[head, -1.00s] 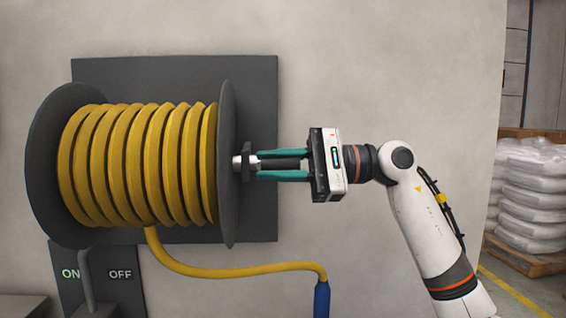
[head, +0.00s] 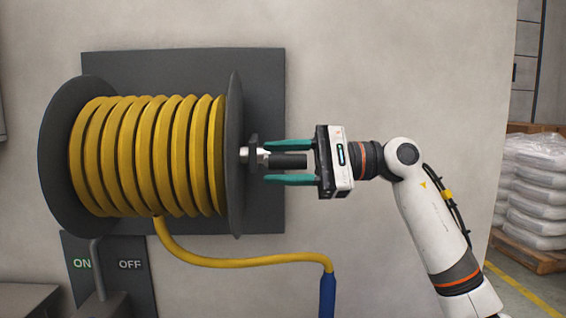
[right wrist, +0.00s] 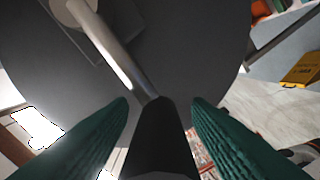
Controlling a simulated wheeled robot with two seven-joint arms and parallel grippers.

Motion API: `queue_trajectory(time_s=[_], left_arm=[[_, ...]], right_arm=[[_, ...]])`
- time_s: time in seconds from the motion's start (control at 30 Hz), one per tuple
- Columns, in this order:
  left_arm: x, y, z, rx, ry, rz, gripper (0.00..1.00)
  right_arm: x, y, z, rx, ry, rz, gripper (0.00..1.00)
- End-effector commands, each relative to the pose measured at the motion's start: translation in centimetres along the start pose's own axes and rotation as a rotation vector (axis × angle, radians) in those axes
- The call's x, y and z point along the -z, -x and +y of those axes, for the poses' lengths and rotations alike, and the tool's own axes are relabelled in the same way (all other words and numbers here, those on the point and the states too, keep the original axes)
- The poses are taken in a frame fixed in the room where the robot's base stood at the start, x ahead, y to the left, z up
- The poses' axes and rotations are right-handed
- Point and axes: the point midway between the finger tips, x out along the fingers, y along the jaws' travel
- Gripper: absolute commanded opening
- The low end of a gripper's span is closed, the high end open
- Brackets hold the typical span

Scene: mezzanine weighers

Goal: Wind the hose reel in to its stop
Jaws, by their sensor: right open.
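The hose reel carries several turns of yellow hose (head: 150,157) between two dark grey flanges (head: 235,205). The hose tail hangs from the drum and curves right to a blue end piece (head: 327,294). A crank with a black handle (head: 289,161) sticks out from the reel's right side. My right gripper (head: 268,163) is open, with one green finger above and one below the handle and gaps between. In the right wrist view the black handle (right wrist: 160,135) lies between the spread fingers, with the metal crank arm (right wrist: 105,50) beyond. My left gripper is not in view.
The reel sits on a dark backing plate (head: 262,90) on a grey wall. Below it is an ON/OFF panel (head: 135,290) with a grey lever (head: 98,268). White sacks (head: 538,180) on a pallet stand at the far right.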

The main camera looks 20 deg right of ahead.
Motion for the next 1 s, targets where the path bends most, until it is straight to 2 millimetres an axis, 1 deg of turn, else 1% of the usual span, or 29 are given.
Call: queue_trajectory(time_s=[0.17, 0.27, 0.5, 0.6, 0.77, 1.0], left_arm=[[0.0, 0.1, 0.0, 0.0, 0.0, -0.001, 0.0], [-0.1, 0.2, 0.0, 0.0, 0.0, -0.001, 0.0], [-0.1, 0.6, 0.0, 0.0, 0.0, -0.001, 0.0], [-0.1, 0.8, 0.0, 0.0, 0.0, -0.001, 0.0], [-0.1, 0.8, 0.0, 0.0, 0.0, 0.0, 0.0], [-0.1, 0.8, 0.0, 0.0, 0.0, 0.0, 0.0]], right_arm=[[0.6, 0.0, 0.7, -0.002, 0.003, 0.001, 0.45], [1.6, 0.0, 2.0, -0.002, 0.006, 0.002, 0.45], [4.5, 0.1, 5.8, -0.002, 0.004, 0.001, 0.45], [5.4, 0.0, 6.9, -0.002, 0.001, 0.002, 0.45], [6.0, 0.0, 7.8, 0.001, -0.001, 0.0, 0.45], [6.1, 0.0, 7.9, 0.001, -0.001, 0.0, 0.45]])
